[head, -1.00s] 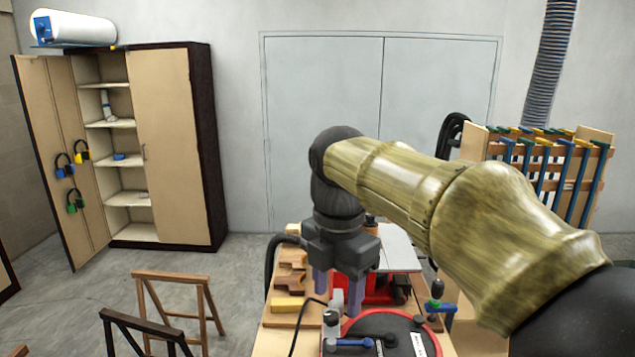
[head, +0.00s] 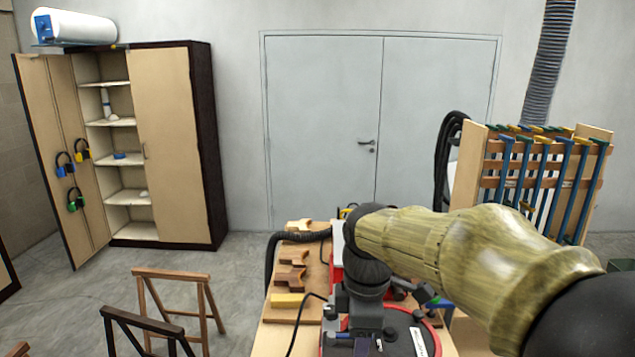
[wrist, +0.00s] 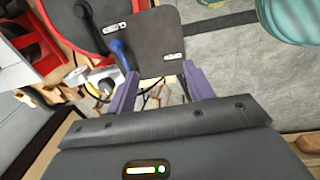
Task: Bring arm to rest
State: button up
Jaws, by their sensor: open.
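My gripper (head: 364,342) hangs at the end of my arm, low over the front of the workbench, beside a red and dark round-topped machine (head: 410,325). In the wrist view my gripper (wrist: 160,78) has its two purple-grey fingers spread apart, with nothing held between them. A dark flat plate with white labels (wrist: 155,40) lies beyond the fingertips. In the head view, the fingertips are hard to make out against the machine.
Wooden blocks (head: 290,278) and a yellow block (head: 288,300) lie on the bench's left side. A dark hose (head: 272,262) runs beside it. A clamp rack (head: 545,180) stands behind my arm at right. Wooden trestles (head: 180,295) stand left, with open floor around them.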

jog(key=s+d+f+m, duration=0.3)
jog(key=d+f+m, duration=0.1)
jog(key=f+m, duration=0.4)
jog(key=s+d+f+m+t+b, duration=0.1)
jog(key=s+d+f+m, duration=0.3)
jog(key=f+m, duration=0.4)
jog(key=shift+s+f+m+t, duration=0.2)
jog(key=shift+m+t, duration=0.1)
jog(key=shift+m, duration=0.4)
jog(key=shift+d, duration=0.1)
